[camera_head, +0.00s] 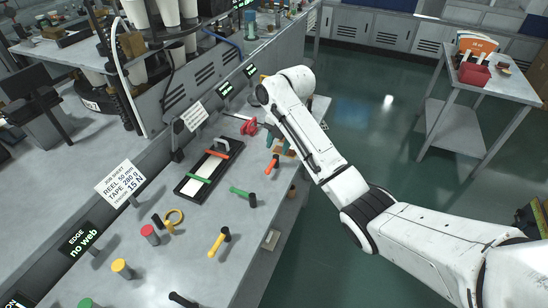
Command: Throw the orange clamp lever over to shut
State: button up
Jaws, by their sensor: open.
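A small orange lever (272,163) with a dark end lies on the grey bench near its right edge, below my wrist in the picture. A separate orange bar (217,155) lies across the black frame (190,186) to its left; I cannot tell for sure which is the clamp lever. My arm reaches in from the lower right and bends down over the bench. My gripper (271,133) shows only as a small dark part beside the forearm, just above the orange lever and apparently apart from it. Its fingertips are mostly hidden. It holds nothing that I can see.
A green lever (240,193) and a yellow lever (218,240) lie nearer on the bench. Red (150,234) and yellow (122,268) knobs stand at the left front. A red reel-like part (248,127) is left of my gripper. Open floor lies right of the bench.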

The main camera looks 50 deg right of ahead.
aim_at(273, 162)
jog(key=f, duration=0.2)
jog(key=w+f, duration=0.1)
jog(key=f, duration=0.4)
jog(key=shift+w+a, duration=0.15)
jog(key=shift+a, duration=0.1)
jog(key=shift+c, duration=0.2)
grip_shut()
